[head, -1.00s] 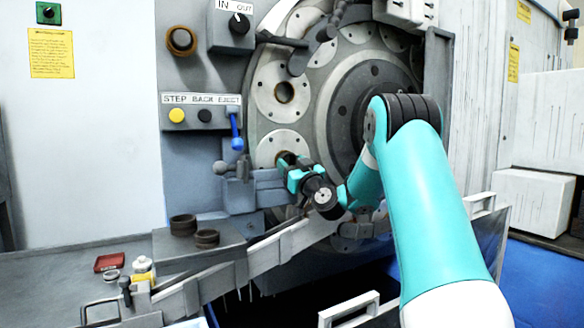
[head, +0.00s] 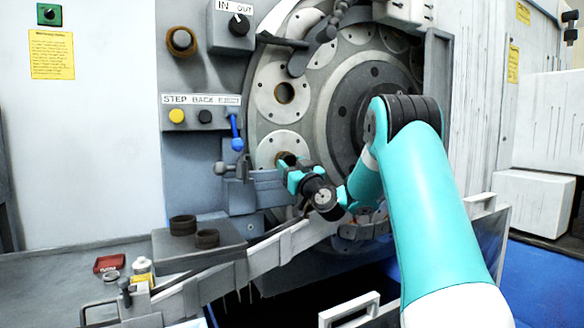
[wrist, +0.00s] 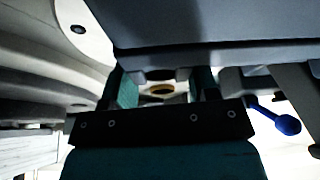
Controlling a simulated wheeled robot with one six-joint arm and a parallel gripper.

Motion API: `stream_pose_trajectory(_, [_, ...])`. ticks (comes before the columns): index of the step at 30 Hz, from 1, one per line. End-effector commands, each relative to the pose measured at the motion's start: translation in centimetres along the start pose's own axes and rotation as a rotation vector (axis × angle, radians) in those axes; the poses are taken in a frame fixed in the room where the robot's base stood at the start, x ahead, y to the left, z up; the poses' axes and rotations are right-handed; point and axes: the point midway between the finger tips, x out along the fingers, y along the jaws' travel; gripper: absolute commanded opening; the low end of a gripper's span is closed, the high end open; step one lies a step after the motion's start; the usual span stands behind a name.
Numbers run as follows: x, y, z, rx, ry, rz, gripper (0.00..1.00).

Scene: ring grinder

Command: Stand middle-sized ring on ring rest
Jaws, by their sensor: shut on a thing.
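My gripper (head: 292,167) is at the lower left of the grinder's big wheel, in front of a pale disc (head: 268,150) with a central hole. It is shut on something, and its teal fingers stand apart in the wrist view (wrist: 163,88). A brown-gold ring shape (wrist: 162,89) shows between them, seemingly the ring; its size and the exact grip are partly hidden. Two dark brown rings (head: 183,225), (head: 207,238) sit on a grey plate at the lower left. I cannot tell surely which part is the ring rest.
A grey slide block (head: 262,188) is close beside my gripper. A blue-tipped lever (head: 236,143) hangs left of the wheel, and shows in the wrist view (wrist: 287,123). A sloping grey rail (head: 265,258) passes below. A red tray (head: 109,263) lies on the bench.

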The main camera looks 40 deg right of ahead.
Motion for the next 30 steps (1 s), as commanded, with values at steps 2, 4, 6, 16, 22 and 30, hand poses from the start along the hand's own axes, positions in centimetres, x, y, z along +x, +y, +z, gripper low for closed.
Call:
stream_pose_trajectory(2, [0.00, -0.01, -0.01, 0.000, 0.001, 0.000, 0.28])
stream_pose_trajectory(4, [0.00, -0.01, 0.00, 0.000, 0.001, 0.000, 0.28])
stream_pose_trajectory(6, [-0.01, -0.01, 0.02, 0.000, 0.001, 0.000, 0.28])
stream_pose_trajectory(16, [-0.04, -0.02, 0.09, 0.000, 0.001, 0.000, 0.28])
stream_pose_trajectory(22, [-0.03, -0.01, 0.07, 0.000, 0.001, 0.000, 0.28])
stream_pose_trajectory(30, [-0.04, -0.01, 0.09, 0.000, 0.001, 0.000, 0.61])
